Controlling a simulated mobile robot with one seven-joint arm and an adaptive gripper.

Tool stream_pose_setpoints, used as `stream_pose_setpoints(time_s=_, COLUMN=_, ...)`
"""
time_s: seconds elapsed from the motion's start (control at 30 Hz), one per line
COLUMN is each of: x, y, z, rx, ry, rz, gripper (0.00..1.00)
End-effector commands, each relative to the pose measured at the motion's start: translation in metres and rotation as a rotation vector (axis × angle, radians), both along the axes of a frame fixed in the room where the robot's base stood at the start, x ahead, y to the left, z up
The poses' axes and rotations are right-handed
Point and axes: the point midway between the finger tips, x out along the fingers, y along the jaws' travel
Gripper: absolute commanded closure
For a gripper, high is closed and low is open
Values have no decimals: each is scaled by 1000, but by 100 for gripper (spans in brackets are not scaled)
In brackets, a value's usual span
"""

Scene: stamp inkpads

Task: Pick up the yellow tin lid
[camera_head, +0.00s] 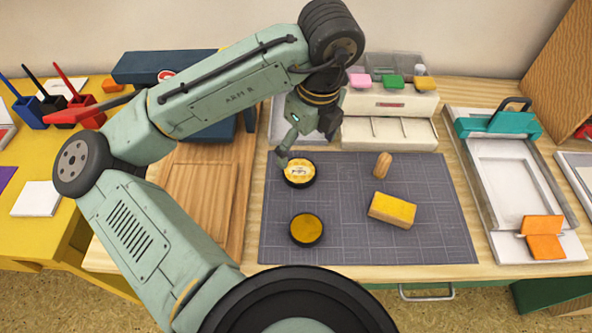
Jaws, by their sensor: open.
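A round tin lid (299,171) with a yellow printed top and a dark rim lies on the grey cutting mat (346,246), near its upper left part. My gripper (298,150) is open, just behind and above the lid. One finger shows near the lid's upper left edge; I cannot tell whether it touches. The jaws look empty. A round dark tin with a plain yellow-orange pad (306,230) lies on the mat in front of the lid.
A wooden block with a yellow top (392,210) and a small wooden handle piece (383,165) sit on the mat to the right. A white drawer unit (390,131) stands behind. A teal-clamped tray (507,180) is at right. The mat's front right is clear.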

Motion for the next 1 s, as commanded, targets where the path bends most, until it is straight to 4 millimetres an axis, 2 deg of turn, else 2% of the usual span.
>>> stream_pose_setpoints(time_s=0.1, x=1, y=2, z=-18, rx=0, ry=3, rz=0, gripper=16)
stream_pose_setpoints(time_s=0.37, x=3, y=5, z=-39, rx=1, ry=2, rz=2, gripper=16)
stream_pose_setpoints(time_s=0.63, x=5, y=8, z=-77, rx=1, ry=2, rz=1, gripper=16)
stream_pose_setpoints(time_s=0.9, x=6, y=8, z=-82, rx=-1, ry=-1, rz=1, gripper=16)
stream_pose_setpoints(time_s=1.0, x=6, y=8, z=-82, rx=0, ry=0, rz=1, gripper=21)
